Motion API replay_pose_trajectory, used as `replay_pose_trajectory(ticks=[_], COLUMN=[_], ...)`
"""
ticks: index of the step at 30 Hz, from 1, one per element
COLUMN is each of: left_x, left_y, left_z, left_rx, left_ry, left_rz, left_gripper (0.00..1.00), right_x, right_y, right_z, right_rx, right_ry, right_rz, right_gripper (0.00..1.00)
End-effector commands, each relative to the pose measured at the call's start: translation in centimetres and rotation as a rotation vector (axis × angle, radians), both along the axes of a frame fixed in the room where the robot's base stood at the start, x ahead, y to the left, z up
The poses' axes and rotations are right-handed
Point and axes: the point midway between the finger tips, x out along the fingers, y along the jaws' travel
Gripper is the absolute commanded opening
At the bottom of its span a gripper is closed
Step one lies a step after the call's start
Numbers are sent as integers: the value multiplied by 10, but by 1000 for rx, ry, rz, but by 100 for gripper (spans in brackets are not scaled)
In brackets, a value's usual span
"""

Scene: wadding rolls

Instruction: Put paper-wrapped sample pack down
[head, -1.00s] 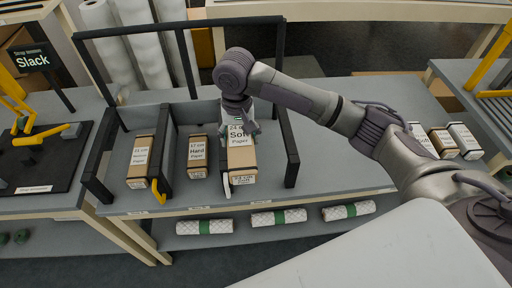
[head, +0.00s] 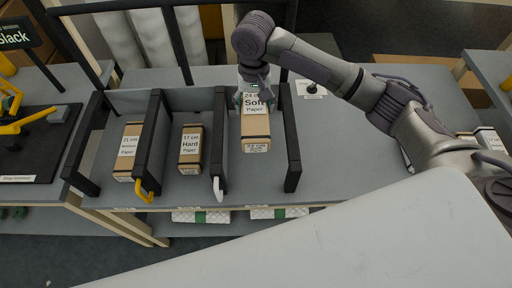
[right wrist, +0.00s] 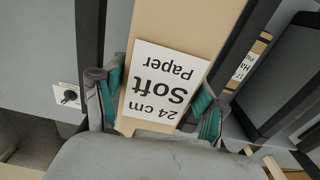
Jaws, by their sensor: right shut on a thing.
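The paper-wrapped sample pack, labelled "24 cm Soft Paper" (head: 256,130), is a long brown box in the rightmost bay of the rack. It lies between the divider with the white hook (head: 219,150) and the right end divider (head: 290,150), apart from both. My right gripper (head: 254,98) is shut across its far part from above. In the right wrist view the teal-padded fingers (right wrist: 160,95) sit on both sides of the pack (right wrist: 205,25), whose label reads upside down. I cannot tell whether its underside touches the bench. My left gripper is not in view.
The "17 cm Hard" pack (head: 191,150) lies in the middle bay and the "21 cm" pack (head: 129,150) in the left bay. A yellow hook (head: 143,191) sticks out in front. Bare bench (head: 335,150) lies right of the rack.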

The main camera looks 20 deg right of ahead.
Motion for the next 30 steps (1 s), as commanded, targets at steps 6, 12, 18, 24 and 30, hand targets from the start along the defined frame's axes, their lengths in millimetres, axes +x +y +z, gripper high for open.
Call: replay_pose_trajectory(ticks=[6,12,18,24,30], left_x=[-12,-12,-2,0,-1], left_y=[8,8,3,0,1], left_z=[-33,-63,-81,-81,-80], left_rx=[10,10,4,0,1], left_ry=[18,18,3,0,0], left_rz=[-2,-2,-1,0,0], left_gripper=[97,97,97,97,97], right_x=[0,0,0,-1,-1], right_y=[0,0,0,0,0], right_z=[-32,-61,-82,-110,-132], right_rx=[1,1,1,0,0], right_ry=[-1,-1,-1,2,1], right_rz=[1,0,0,0,0], right_gripper=[35,35,35,35,35])
